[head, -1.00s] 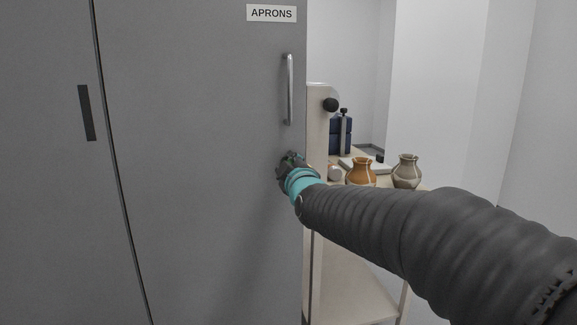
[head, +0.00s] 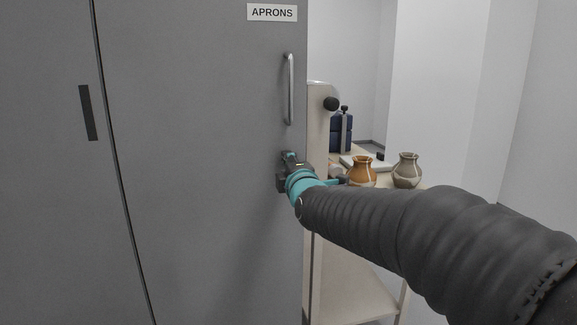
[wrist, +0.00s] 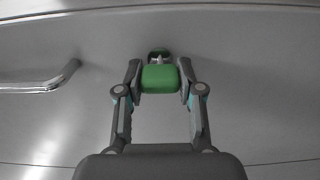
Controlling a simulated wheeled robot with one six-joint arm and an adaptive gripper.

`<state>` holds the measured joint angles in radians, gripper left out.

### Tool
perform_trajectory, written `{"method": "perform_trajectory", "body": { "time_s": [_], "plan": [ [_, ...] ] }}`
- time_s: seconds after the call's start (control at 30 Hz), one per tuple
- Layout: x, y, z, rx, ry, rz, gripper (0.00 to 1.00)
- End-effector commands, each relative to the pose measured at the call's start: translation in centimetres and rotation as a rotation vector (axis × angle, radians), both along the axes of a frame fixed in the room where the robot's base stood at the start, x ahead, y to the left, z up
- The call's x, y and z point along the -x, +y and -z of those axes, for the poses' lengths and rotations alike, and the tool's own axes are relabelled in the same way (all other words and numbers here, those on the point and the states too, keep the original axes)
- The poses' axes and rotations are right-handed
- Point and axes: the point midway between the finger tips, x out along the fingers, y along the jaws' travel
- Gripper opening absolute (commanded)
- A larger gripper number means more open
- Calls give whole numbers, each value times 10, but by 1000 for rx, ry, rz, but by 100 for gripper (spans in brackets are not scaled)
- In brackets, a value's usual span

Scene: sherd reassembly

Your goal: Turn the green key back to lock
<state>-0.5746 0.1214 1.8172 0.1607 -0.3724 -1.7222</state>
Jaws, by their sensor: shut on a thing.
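The green key (wrist: 160,78) sits in a round lock (wrist: 159,54) on the grey cabinet door (head: 205,150) in the wrist view. My gripper (wrist: 160,80) has one finger on each side of the key's green head and is shut on it. The key's metal shank shows between the head and the lock. In the head view my gripper (head: 287,168) is at the door's right edge, below the handle, and hides the key and lock.
A metal handle (head: 290,90) stands out from the door above my gripper; it also shows in the wrist view (wrist: 40,80). The door bears an APRONS label (head: 272,12). Right of the cabinet, an orange jar (head: 361,172) and a grey jar (head: 406,171) stand on a table behind my arm.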

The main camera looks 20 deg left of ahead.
Motion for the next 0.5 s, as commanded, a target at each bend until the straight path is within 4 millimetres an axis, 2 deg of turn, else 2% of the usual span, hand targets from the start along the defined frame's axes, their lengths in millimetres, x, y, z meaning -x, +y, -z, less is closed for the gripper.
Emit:
{"method": "perform_trajectory", "body": {
  "time_s": [0.47,0.5],
  "plan": [
    [0,0,1,14,-7,-1,2],
    [0,0,1,14,-7,-1,42]
  ]
}}
